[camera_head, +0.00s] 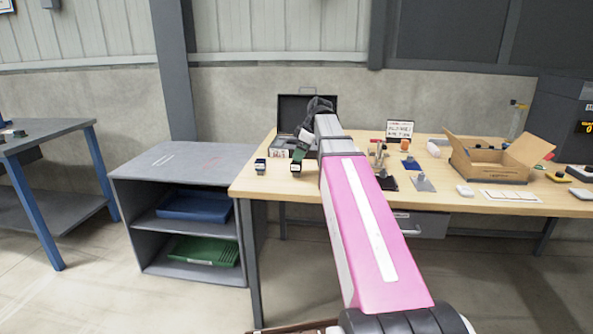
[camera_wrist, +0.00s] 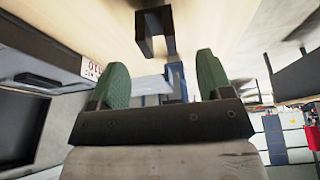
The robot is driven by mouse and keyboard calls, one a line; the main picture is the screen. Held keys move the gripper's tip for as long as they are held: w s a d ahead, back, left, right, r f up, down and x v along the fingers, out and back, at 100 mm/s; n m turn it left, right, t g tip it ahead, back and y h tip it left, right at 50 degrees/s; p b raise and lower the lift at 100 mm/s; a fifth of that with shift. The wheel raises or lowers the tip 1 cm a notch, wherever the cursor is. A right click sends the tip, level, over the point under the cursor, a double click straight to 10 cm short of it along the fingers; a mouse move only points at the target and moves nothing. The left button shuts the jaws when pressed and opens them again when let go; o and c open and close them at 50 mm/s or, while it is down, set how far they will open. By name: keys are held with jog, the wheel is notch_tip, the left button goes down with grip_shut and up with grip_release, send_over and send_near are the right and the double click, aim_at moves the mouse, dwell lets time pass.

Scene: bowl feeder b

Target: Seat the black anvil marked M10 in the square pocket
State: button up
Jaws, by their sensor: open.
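My gripper (camera_wrist: 162,76) is open, its two green fingers apart with nothing held between them. In the head view my gripper (camera_head: 299,152) is over the left part of the wooden table. A black block-like piece with a notch or opening (camera_wrist: 156,46) lies ahead of the fingertips in the wrist view, apart from them. I cannot tell whether it is the anvil or a holder. In the head view a small dark piece (camera_head: 260,166) stands near the table's left edge, and another dark piece (camera_head: 296,168) is just below my gripper. No square pocket can be made out.
An open black case (camera_head: 291,108) stands at the table's back, partly hidden by my arm. A cardboard box (camera_head: 488,178) and a small sign (camera_head: 399,129) stand to the right. Bare wood (camera_head: 245,186) shows at the left.

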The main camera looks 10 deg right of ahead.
aim_at(297, 169)
jog(key=shift+x, duration=2.35)
jog(key=shift+d, duration=0.1)
jog(key=c, duration=1.2)
jog(key=shift+r, duration=0.1)
